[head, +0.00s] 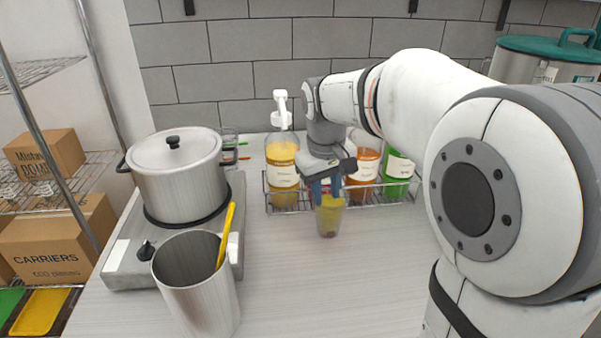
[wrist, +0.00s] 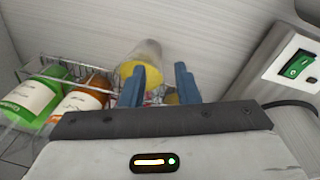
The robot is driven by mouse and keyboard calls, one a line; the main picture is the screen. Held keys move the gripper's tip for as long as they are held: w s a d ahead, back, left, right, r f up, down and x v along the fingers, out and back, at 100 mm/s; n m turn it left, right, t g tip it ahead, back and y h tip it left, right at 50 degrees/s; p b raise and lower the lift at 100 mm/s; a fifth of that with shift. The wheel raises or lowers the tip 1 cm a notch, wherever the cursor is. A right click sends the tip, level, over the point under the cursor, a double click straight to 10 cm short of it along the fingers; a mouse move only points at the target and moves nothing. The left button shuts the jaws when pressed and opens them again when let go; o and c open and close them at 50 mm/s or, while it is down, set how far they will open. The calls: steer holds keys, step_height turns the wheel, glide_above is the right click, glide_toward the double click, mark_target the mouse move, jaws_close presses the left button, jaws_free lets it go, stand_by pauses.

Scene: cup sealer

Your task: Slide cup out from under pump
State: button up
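The clear cup (head: 329,222) with yellow contents is just in front of the bottle rack. It also shows in the wrist view (wrist: 150,52), beyond my fingertips. My gripper (head: 327,190) is above the cup, with its blue fingers pointing down at the cup's upper part. In the wrist view my gripper (wrist: 160,82) has its fingers apart; the cup lies close to the left finger, with a gap to the right one. The white pump (head: 281,105) tops a yellow bottle (head: 283,172) left of my gripper. The cup is to the right of and in front of that pump.
The wire rack (head: 290,211) also holds an orange bottle (head: 364,178) and a green one (head: 398,176). A pot (head: 178,175) stands on a burner at left. A metal container (head: 195,285) with a yellow utensil (head: 226,236) is front left. The counter's front middle is clear.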

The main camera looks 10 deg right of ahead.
steer(key=n+b, duration=0.1)
glide_toward(317, 216)
steer(key=shift+w+f+g, duration=0.3)
steer(key=shift+w+g, duration=0.1)
steer(key=shift+w+d+f, duration=0.1)
steer(key=shift+d+f, duration=0.05)
steer(key=shift+f, duration=1.8)
steer(key=shift+w+d+f, duration=0.1)
steer(key=shift+d+f, duration=0.1)
steer(key=shift+f, duration=1.75)
steer(key=shift+c, duration=0.6)
jaws_close()
